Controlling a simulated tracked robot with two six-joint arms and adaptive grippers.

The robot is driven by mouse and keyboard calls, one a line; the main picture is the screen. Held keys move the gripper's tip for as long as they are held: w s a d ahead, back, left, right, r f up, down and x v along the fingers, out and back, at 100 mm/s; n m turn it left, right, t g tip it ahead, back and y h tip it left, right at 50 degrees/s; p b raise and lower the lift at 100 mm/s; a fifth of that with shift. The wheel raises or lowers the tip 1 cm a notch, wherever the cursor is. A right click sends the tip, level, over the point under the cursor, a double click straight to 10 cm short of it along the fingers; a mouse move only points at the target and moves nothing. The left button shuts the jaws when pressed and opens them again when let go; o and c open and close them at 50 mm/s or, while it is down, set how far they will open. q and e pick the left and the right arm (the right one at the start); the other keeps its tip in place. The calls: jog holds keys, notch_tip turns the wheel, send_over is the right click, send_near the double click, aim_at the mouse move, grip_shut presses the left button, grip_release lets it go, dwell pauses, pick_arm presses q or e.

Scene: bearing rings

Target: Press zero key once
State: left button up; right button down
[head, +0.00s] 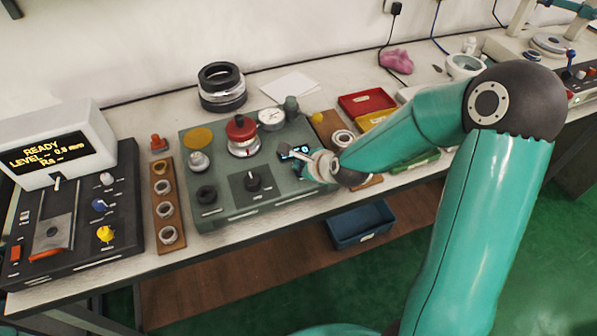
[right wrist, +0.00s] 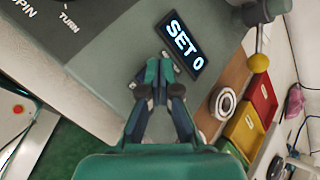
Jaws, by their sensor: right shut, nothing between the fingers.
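The grey-green fixture box (head: 222,172) stands mid-bench in the head view. Its small display (head: 293,152) is lit; in the right wrist view the display (right wrist: 181,45) reads "SET 0". I cannot make out a separate zero key; my fingers hide part of the surface beside the display. My right gripper (head: 311,157) is over the right part of the box, close to the display. In the right wrist view the right gripper (right wrist: 163,80) is shut and empty, its tips just beside the display's edge. Whether they touch the box I cannot tell. My left gripper is not in view.
A red-topped knob (head: 241,128) and a dial gauge (head: 271,118) stand on the box. Red (head: 367,101) and yellow trays lie right.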

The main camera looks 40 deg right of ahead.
jog(key=shift+f+b, duration=0.4)
jog(key=shift+b, duration=0.15)
dwell(0.5)
jog(key=shift+r, duration=0.1)
jog(key=shift+r+p, duration=0.35)
jog(key=shift+r, duration=0.35)
jog(key=shift+r+p, duration=1.8)
jog(key=shift+r, duration=0.75)
jog(key=shift+f, duration=0.1)
